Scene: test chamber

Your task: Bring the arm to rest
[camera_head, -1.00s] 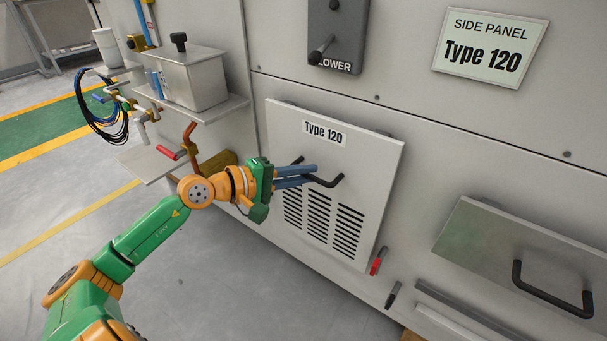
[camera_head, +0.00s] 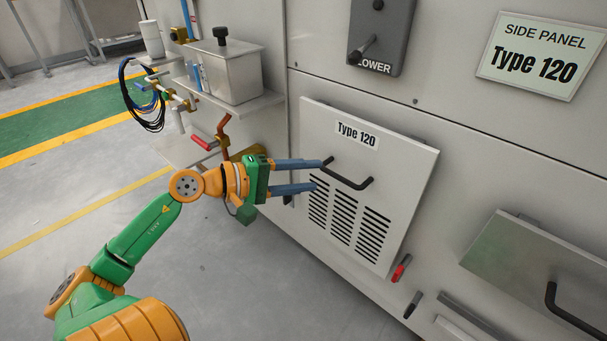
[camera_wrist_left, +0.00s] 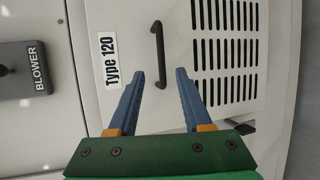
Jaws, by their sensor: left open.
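My left gripper (camera_head: 318,176) is open and empty, with its blue fingers pointing at the vented Type 120 panel (camera_head: 410,165). In the head view the upper fingertip overlaps the left end of the panel's black handle (camera_head: 348,176); whether they touch cannot be told there. In the left wrist view the handle (camera_wrist_left: 159,54) lies ahead of the open fingers (camera_wrist_left: 157,82), and nothing is between them. My green and orange left arm (camera_head: 142,235) reaches in from the lower left. My right gripper is not in view.
A shelf (camera_head: 262,104) with a metal box (camera_head: 232,72) stands left of the panel. Below are a red-handled valve (camera_head: 205,143) and pipes. The floor (camera_head: 250,290) below the arm is clear.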

